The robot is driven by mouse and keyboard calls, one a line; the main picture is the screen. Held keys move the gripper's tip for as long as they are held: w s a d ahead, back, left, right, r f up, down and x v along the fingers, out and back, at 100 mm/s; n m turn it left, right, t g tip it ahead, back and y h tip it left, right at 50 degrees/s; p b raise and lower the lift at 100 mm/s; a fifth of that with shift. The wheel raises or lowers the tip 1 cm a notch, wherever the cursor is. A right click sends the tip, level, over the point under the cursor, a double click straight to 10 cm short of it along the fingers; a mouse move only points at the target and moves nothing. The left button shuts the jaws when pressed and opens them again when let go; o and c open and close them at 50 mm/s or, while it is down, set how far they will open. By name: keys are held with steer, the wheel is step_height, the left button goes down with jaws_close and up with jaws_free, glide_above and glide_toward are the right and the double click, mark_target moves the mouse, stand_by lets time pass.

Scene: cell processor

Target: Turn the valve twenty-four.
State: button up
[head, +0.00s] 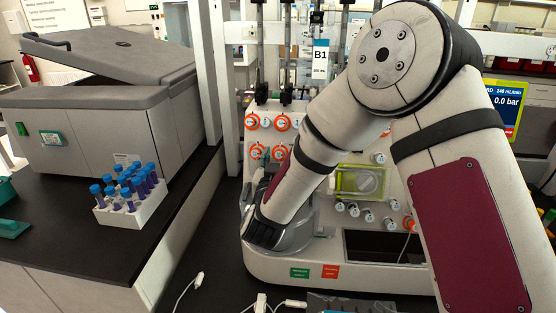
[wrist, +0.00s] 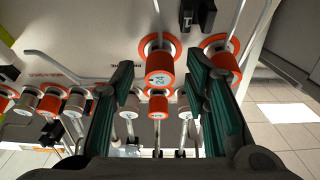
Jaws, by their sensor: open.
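Valve twenty-four (wrist: 160,72) is an orange-red knob with a white label reading 24, on the pale panel in the upper middle of the wrist view. My gripper (wrist: 157,80) is open, with its dark green-lined fingers spread to the left and right of that valve in the picture. The fingers look clear of the knob; how far they reach along it I cannot tell. In the head view my arm covers the gripper, and I cannot tell which knob on the processor (head: 330,277) is twenty-four.
Another orange knob (wrist: 222,55) sits close to the right finger. More orange and grey knobs (wrist: 52,102) line the panel at left, with thin tubes between them. In the head view, a rack of blue-capped tubes (head: 130,212) and a grey lidded machine (head: 90,130) stand at left.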

steer(key=shift+c, duration=0.2)
jaws_close()
